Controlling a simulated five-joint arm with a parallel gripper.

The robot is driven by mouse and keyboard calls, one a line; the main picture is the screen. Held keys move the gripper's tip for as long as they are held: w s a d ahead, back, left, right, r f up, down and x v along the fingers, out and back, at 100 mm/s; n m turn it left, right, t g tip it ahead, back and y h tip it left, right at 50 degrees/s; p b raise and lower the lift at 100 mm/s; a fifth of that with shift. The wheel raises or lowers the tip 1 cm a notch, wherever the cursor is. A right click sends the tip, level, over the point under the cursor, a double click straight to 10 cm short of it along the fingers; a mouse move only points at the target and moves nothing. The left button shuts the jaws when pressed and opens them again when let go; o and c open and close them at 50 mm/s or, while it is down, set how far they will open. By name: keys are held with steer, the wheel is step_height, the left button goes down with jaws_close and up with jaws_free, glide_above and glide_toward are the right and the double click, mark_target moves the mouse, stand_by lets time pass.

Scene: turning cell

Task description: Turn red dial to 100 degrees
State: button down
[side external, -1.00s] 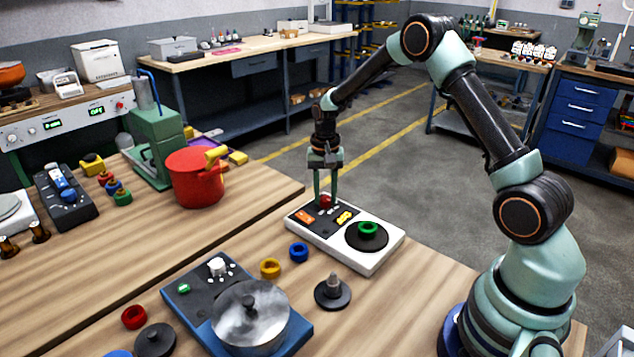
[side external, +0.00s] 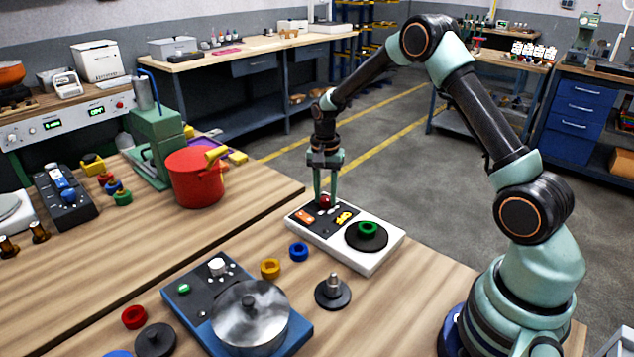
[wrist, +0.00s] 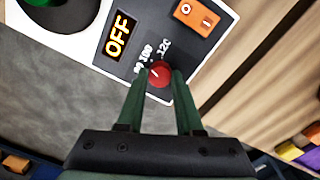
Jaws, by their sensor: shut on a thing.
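The red dial (side external: 325,199) sits on the dark panel of a white device (side external: 376,262) on the wooden table. In the wrist view the red dial (wrist: 159,73) shows a small white mark, with the printed numbers 100 and 120 beside it. My gripper (side external: 325,199) points straight down over the dial. In the wrist view my gripper (wrist: 160,82) has its two green fingers on either side of the dial, shut on it. A display (wrist: 117,35) on the panel reads OFF. The fingers partly hide the scale.
An orange switch (wrist: 197,14) is beside the dial. Blue (side external: 298,252) and yellow (side external: 270,268) rings lie in front. A red pot (side external: 194,178) stands to the left, and a steel pot (side external: 250,320) sits nearer.

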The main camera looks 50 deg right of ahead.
mark_target(324, 197)
steer(key=c, duration=0.6)
jaws_free()
steer(key=shift+a, duration=0.2)
steer(key=shift+o, duration=0.2)
steer(key=shift+d, duration=0.1)
steer(key=shift+r, duration=0.45)
step_height(324, 197, up, 11)
steer(key=shift+w, duration=0.2)
steer(key=shift+r, duration=0.1)
